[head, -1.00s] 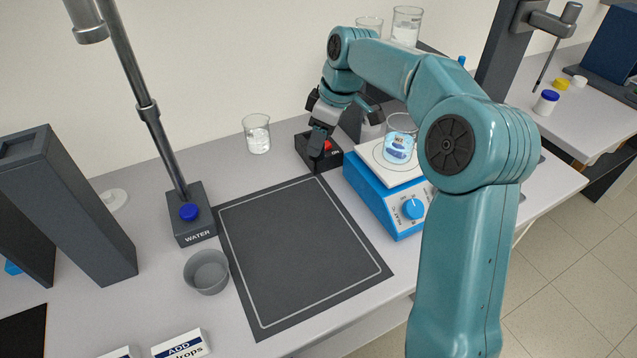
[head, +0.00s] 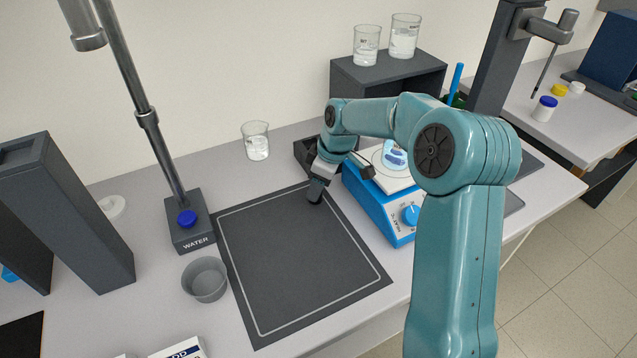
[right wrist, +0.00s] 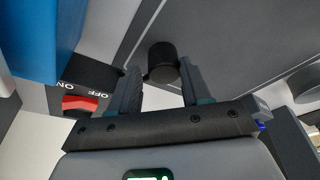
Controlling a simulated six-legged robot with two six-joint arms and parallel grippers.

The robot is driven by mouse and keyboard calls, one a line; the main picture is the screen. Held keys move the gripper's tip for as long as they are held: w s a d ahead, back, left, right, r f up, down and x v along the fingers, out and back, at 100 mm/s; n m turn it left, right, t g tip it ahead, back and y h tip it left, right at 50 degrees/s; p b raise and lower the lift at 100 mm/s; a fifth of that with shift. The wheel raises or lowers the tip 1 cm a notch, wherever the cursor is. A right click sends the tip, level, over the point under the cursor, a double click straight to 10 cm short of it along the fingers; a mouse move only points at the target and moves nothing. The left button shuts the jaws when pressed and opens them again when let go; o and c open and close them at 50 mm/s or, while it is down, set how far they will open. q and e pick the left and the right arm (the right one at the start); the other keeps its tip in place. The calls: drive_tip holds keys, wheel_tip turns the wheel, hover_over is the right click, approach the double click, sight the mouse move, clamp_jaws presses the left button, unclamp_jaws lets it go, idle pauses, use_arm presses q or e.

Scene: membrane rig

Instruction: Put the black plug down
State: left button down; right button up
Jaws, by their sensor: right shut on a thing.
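The black plug (right wrist: 161,62) is a short dark cylinder in the right wrist view, between my right gripper's (right wrist: 160,85) two fingers. My right gripper is shut on it. In the head view my right gripper (head: 316,193) points down at the far right corner of the dark mat (head: 300,265). The plug cannot be made out there against the dark fingers and mat. I cannot tell whether the plug touches the mat. My left gripper is not in view.
A switch box (right wrist: 95,80) with a red switch and the blue hotplate (head: 378,205) stand close to the gripper. A beaker (head: 256,141) stands behind the mat, a grey bowl (head: 205,280) and water stand (head: 190,222) left of it. The mat's middle is clear.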

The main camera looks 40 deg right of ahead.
drive_tip(key=shift+f, duration=0.3)
drive_tip(key=o, duration=1.3)
drive_tip(key=shift+w+r, duration=0.1)
drive_tip(key=v, duration=1.2)
drive_tip(key=shift+r, duration=0.2)
